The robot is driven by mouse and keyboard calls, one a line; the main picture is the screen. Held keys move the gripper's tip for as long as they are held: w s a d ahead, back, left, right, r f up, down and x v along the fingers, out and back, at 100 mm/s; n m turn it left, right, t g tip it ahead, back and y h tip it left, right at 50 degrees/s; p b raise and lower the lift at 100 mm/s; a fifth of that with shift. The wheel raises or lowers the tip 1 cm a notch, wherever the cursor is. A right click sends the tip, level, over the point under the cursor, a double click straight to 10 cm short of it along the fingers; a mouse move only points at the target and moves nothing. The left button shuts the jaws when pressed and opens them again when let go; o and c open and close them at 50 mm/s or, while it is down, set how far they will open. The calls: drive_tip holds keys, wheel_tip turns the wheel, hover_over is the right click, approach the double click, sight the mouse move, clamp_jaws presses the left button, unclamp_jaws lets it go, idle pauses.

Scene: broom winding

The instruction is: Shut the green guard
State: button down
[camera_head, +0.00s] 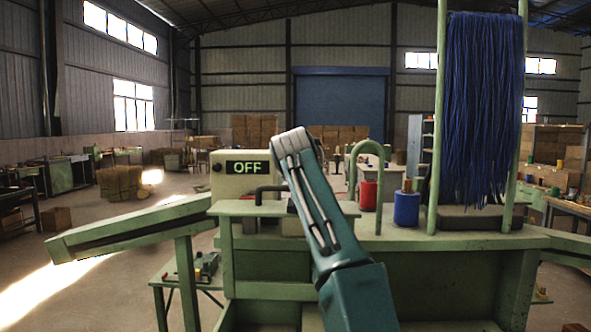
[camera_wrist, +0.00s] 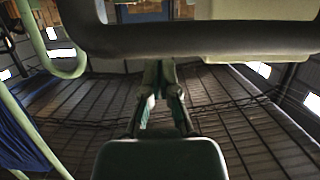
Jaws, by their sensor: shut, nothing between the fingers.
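A light green horizontal panel (camera_head: 236,208) with a black bent handle (camera_head: 262,190) juts from the front of the green machine, below the OFF display box (camera_head: 241,172). I take this panel to be the guard; whether it is open or shut I cannot tell. My arm crosses in front of its right part, and my gripper cannot be made out in the head view. In the wrist view my gripper (camera_wrist: 160,68) is shut and empty, fingertips close below a thick dark bar (camera_wrist: 190,42), probably the handle. Whether they touch is unclear. Pale green surface (camera_wrist: 260,42) shows beside the bar.
A green arch (camera_head: 367,150), a red cylinder (camera_head: 368,196) and a blue cylinder (camera_head: 406,208) stand right of my arm. Blue strands (camera_head: 484,110) hang between green posts farther right. A green sloping chute (camera_head: 130,228) extends left. Open floor lies left of the machine.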

drive_tip(key=shift+s+f, duration=0.15)
drive_tip(key=shift+s, duration=0.05)
drive_tip(key=shift+s+a+f, duration=0.1)
drive_tip(key=shift+s+f, duration=0.4)
drive_tip(key=shift+s, duration=0.25)
drive_tip(key=shift+s+f, duration=0.5)
drive_tip(key=shift+s, duration=0.2)
